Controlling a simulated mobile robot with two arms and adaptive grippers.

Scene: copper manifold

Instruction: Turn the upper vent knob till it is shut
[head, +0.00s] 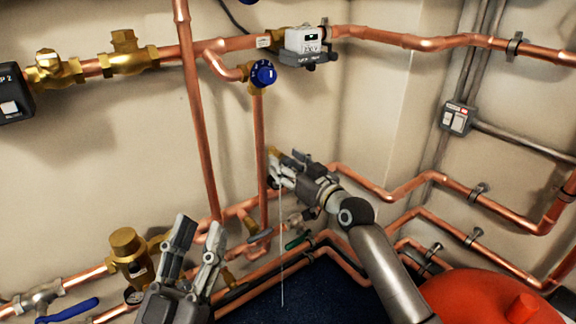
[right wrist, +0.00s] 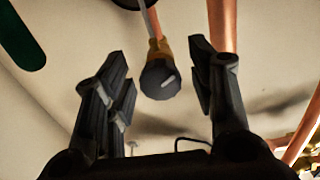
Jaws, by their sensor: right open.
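In the head view, my right gripper (head: 284,166) is right of the vertical copper pipe, and hides most of a small dark knob (head: 272,182) there. A blue knob (head: 263,74) sits higher, on a brass valve. No label shows which is the upper vent knob. My left gripper (head: 196,242) is open and empty at lower left, in front of the pipes.
Vertical copper pipes (head: 260,140) run close left of my right gripper. A green lever (head: 298,240) lies below it. A red vessel (head: 490,300) stands at lower right, and a brass valve (head: 127,245) stands left of my left gripper.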

